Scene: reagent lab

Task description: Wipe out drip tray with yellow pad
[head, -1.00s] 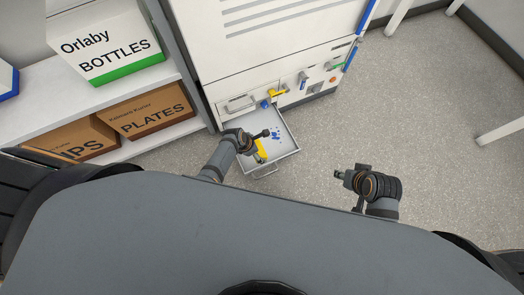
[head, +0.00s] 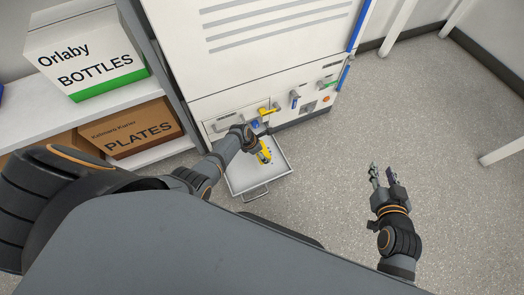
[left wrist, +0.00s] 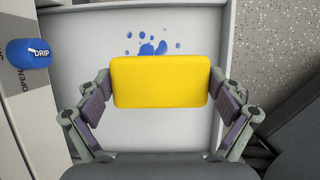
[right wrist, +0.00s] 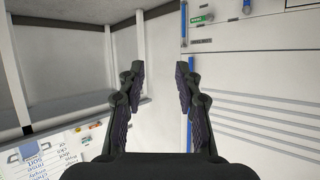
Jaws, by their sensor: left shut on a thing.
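The yellow pad (left wrist: 160,82) is held between the fingers of my left gripper (left wrist: 165,95), which is shut on it. In the head view the pad (head: 264,153) shows beside my left gripper (head: 258,140), over the drip tray. The drip tray (head: 243,183) is a pale open drawer pulled out from the white machine. Blue spots (left wrist: 153,47) lie on the tray floor just beyond the pad in the left wrist view; the pad may hide more. I cannot tell whether the pad touches the floor. My right gripper (right wrist: 159,85) is open and empty, over bare floor in the head view.
A shelf with a BOTTLES box (head: 88,60) and a PLATES box (head: 128,128) stands left. Floor at right is clear.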

